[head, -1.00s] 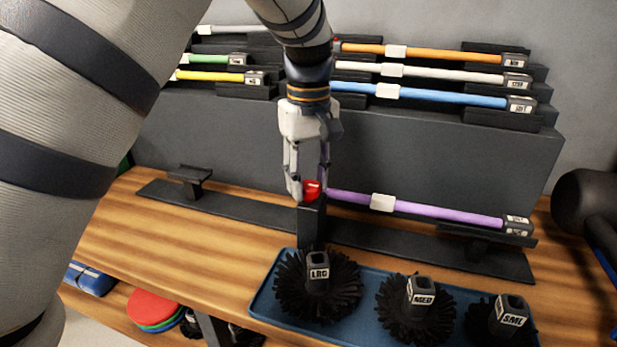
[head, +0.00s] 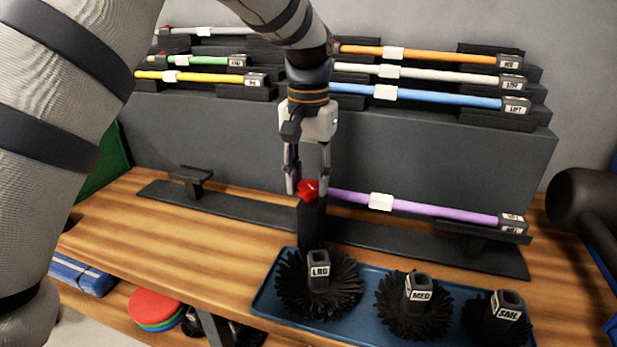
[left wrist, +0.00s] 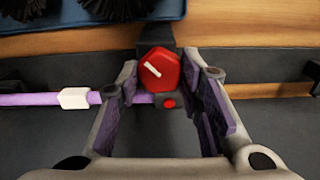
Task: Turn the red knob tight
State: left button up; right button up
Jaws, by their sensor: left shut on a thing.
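The red knob (head: 307,188) sits on top of a dark upright post (head: 311,226) at the left end of the purple rod (head: 430,210). A white line marks its top. My left gripper (head: 308,192) points down from above, with one finger on each side of the knob, shut on it. In the left wrist view the knob (left wrist: 160,70) lies between the fingertips, its white line slanting from upper left to lower right. A small red dot (left wrist: 169,103) shows beside it. My right gripper is not in view.
A blue tray (head: 262,305) with brush heads marked LRG (head: 319,285), MED (head: 417,305) and SML (head: 496,318) stands in front of the post. Behind, a dark stepped rack (head: 430,140) holds several coloured rods. The wooden bench (head: 160,235) is clear at left.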

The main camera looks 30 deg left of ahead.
aim_at(308, 184)
pick_arm(q)
jog(key=m, duration=0.4)
jog(key=shift+m, duration=2.5)
jog(key=o, duration=1.2)
jog(key=shift+c, duration=0.2)
notch_tip(308, 184, up, 12)
